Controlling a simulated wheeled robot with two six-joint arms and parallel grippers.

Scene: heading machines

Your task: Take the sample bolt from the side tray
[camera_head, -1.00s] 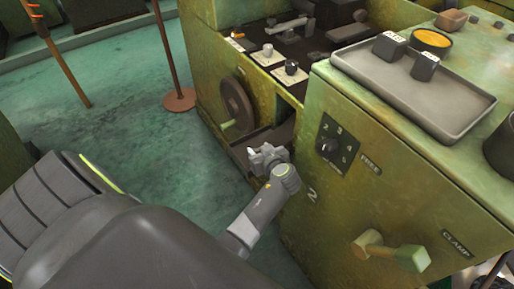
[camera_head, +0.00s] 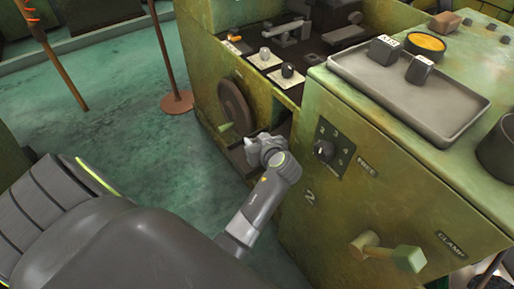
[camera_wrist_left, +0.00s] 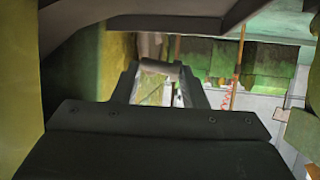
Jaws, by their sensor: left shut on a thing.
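My left gripper (camera_head: 250,148) is low at the side of the green machine, at the dark side tray (camera_head: 237,159) in the recess beside the handwheel. In the left wrist view the two dark fingers (camera_wrist_left: 168,78) reach forward and close on a small grey piece (camera_wrist_left: 173,72) between their tips. It looks like the sample bolt, but its shape is hard to make out. In the head view the bolt is hidden by the gripper and is too small to tell. My right gripper is in neither view.
The cabinet with a selector dial (camera_head: 325,150) and a clamp lever (camera_head: 385,252) stands close on the right. A grey top tray (camera_head: 440,115) holds dark blocks. Green floor (camera_head: 130,130) is open at left.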

